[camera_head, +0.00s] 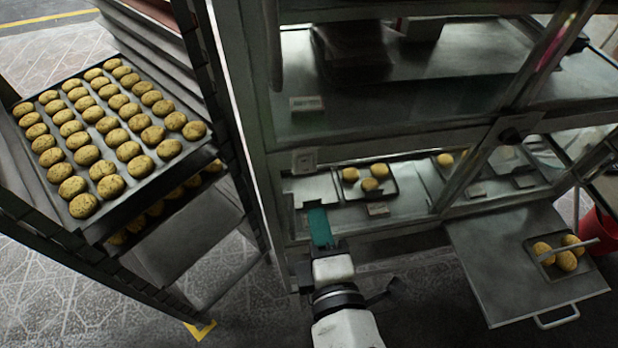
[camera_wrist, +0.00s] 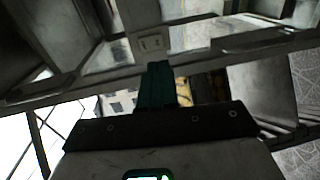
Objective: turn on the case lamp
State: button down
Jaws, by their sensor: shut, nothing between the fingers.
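The display case (camera_head: 258,100) is a grey metal frame with glass. A small pale switch plate (camera_head: 304,160) sits on its frame, at the left end of the rail between upper and lower shelves. The plate also shows in the wrist view (camera_wrist: 151,43), just beyond my fingertips. My gripper (camera_head: 318,212) has green fingers, which are shut and empty. It is below the plate in the head view, in front of the lower shelf. In the wrist view the fingertips (camera_wrist: 159,66) point at the plate's lower edge; I cannot tell whether they touch. The lamp itself is not clearly visible.
A dark rack at left holds a tray (camera_head: 186,150) of many round buns. The case's lower shelf has small trays with buns (camera_head: 370,184). A pulled-out metal board (camera_head: 500,262) with buns and tongs juts out at right. A red bin (camera_head: 600,228) stands beside it.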

aim_at(306, 172)
jog(key=p+x, duration=0.1)
jog(key=x, duration=0.7)
jog(key=shift+w, duration=0.25)
jog(key=shift+w+f, duration=0.1)
jog(key=shift+w+a+b, duration=0.1)
jog(key=shift+w+b, duration=0.05)
jog(key=shift+b, duration=0.35)
jog(key=shift+f, duration=0.1)
